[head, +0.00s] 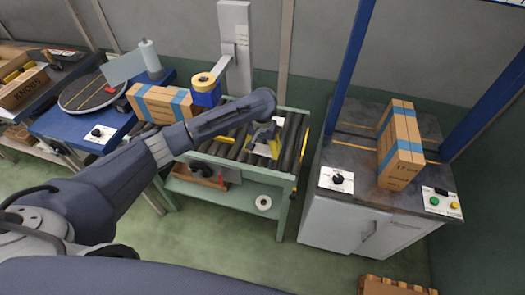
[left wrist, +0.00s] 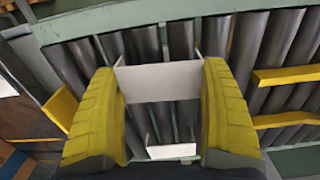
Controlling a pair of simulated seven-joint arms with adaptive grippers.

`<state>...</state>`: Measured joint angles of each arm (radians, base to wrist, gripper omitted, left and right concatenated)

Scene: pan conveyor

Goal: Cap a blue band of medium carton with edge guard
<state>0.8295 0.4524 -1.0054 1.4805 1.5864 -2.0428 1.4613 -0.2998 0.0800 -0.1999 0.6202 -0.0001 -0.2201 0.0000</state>
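My left gripper (head: 266,142) is low over the green-framed roller conveyor. In the left wrist view its two yellow fingers (left wrist: 160,108) stand wide apart, with a white edge guard (left wrist: 160,80) spanning between them and meeting both inner faces. A second, smaller-looking white piece (left wrist: 172,151) shows below it near the rollers. A carton with blue bands (head: 400,140) stands on the grey counter at right. Another blue-banded carton (head: 150,103) is at the conveyor's left end, partly behind my left arm. I cannot tell by size which is the medium one. My right gripper is not in view.
A tape dispenser (head: 206,88) on a grey post stands behind the conveyor (head: 285,186). Blue posts flank the counter (head: 345,203), with a knob panel and a button panel at its front.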

